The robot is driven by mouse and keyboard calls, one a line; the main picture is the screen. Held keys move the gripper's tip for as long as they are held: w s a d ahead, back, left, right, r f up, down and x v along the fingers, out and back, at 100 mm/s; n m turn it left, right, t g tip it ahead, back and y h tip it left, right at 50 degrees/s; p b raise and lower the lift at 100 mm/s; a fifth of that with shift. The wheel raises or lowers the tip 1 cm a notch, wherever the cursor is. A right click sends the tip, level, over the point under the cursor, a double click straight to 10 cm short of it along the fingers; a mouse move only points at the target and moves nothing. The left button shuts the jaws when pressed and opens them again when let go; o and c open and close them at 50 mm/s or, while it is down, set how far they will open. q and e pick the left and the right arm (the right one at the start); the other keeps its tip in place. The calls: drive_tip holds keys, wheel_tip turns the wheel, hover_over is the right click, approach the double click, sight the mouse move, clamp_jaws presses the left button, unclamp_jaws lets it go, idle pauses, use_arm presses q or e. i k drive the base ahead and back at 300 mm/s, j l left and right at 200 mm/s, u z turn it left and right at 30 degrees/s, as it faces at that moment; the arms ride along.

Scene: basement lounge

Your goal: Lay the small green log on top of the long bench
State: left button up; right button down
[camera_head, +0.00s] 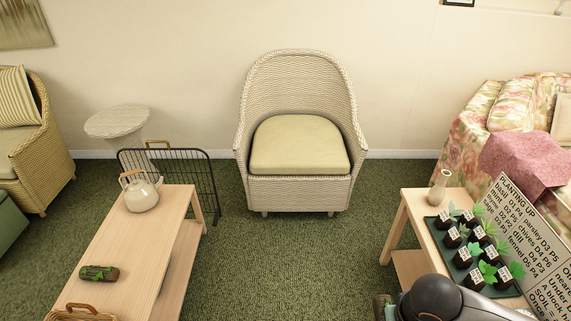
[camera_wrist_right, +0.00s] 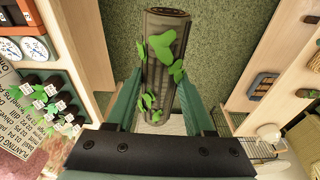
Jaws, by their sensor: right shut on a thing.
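In the right wrist view my right gripper (camera_wrist_right: 160,88) is shut on a brown log (camera_wrist_right: 160,55) with green ivy-like leaves, held between its two green fingers. The floor shows behind the log. In the head view only my dark right arm shows at the bottom right. A long pale wooden bench (camera_head: 150,235) stands at the left, and also at the right of the wrist view (camera_wrist_right: 258,55). Another short dark log (camera_head: 99,273) with green patches lies on its near part. My left gripper is not in view.
A cream kettle (camera_head: 141,194) and a wicker basket (camera_head: 82,313) stand on the long bench. A black rack (camera_head: 190,170) is behind it. A second bench (camera_head: 412,218) at the right holds a vase (camera_head: 439,187), potted seedlings and a planting sign (camera_head: 530,232). Carpet between the benches is clear.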

sight(123, 245)
drive_tip(key=i+u, duration=0.1)
drive_tip(key=i, duration=1.1)
drive_tip(key=i+u, duration=0.35)
drive_tip(key=i, duration=0.15)
drive_tip(key=i+l+u, duration=0.15)
drive_tip(key=i+u, duration=0.2)
drive_tip(key=i+j+u, duration=0.1)
drive_tip(key=i+u, duration=0.45)
drive_tip(key=u, duration=0.15)
drive_tip(key=i+l+u, duration=0.1)
drive_tip(key=i+u, duration=0.25)
drive_tip(key=u, duration=1.05)
drive_tip(key=i+l, duration=0.05)
